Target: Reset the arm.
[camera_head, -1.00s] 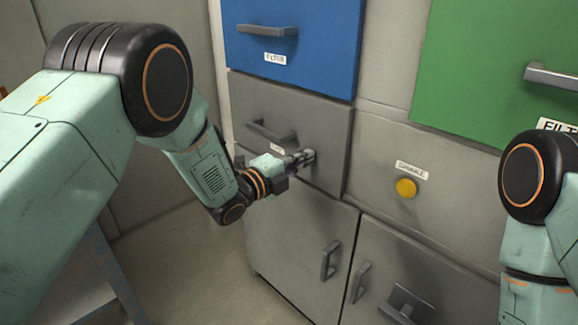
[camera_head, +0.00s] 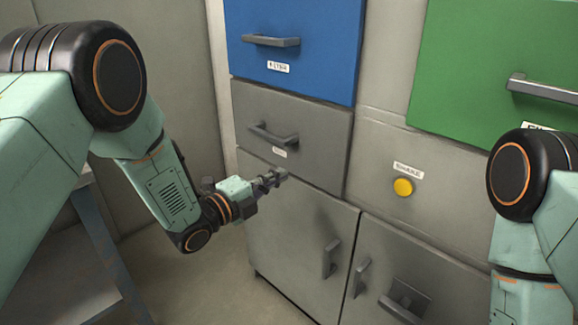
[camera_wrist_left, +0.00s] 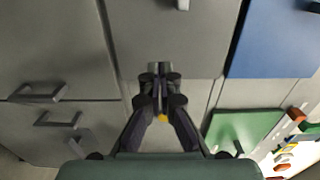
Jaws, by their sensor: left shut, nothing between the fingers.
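My left gripper (camera_head: 272,180) is shut and empty. In the head view it hangs in front of the grey cabinet, just below the grey drawer (camera_head: 320,142) and its label. In the left wrist view the shut fingers (camera_wrist_left: 160,82) point at the grey cabinet front; whether they touch it I cannot tell. My left arm comes in from the left, bent at the elbow. My right arm shows at the right edge of the head view, but its gripper is out of view.
A yellow button (camera_head: 403,187) is on the grey panel. Lower doors have protruding handles (camera_head: 331,258). A metal table (camera_head: 98,245) stands at lower left.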

